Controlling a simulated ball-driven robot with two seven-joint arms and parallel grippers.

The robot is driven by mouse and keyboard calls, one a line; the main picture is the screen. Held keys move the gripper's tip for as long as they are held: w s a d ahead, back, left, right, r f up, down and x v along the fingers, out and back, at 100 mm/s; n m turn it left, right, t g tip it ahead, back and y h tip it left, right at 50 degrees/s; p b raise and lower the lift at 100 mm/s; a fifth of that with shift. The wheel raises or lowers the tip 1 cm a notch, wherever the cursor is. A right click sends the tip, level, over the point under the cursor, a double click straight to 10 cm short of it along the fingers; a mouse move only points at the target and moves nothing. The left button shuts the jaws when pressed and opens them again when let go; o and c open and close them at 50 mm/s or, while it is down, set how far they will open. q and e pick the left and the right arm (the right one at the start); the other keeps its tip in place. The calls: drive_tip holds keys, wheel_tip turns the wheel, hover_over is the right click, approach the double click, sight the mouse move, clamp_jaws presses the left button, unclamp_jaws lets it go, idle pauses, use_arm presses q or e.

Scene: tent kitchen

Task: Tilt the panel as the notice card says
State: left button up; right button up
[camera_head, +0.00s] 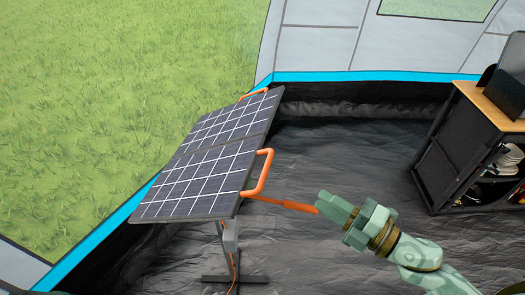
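The solar panel (208,157) is dark with white grid lines and sits tilted on a grey stand (230,237). An orange lever (288,204) sticks out to the right from below the near handle. My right gripper (322,205), green, is at the lever's free end. I cannot tell whether its fingers are closed around the lever or only beside it. My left gripper is not in view. No notice card shows.
A black cabinet (455,150) with a wooden top and open shelves holding dishes stands at the right. The dark tent floor (345,150) between panel and cabinet is clear. Grass lies beyond the blue-edged tent opening at the left.

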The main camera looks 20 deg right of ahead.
sight(266, 168)
drive_tip(key=shift+n, duration=0.4)
drive_tip(key=p+x, duration=0.1)
drive_tip(key=x, duration=0.4)
drive_tip(key=p+x, duration=0.1)
drive_tip(key=x, duration=0.4)
drive_tip(key=p+x, duration=0.2)
drive_tip(key=x, duration=0.4)
drive_tip(key=shift+s+a+r, duration=0.2)
drive_tip(key=shift+s+a, duration=0.1)
drive_tip(key=shift+a, duration=0.15)
drive_tip(key=shift+s, duration=0.1)
drive_tip(key=shift+c, duration=0.3)
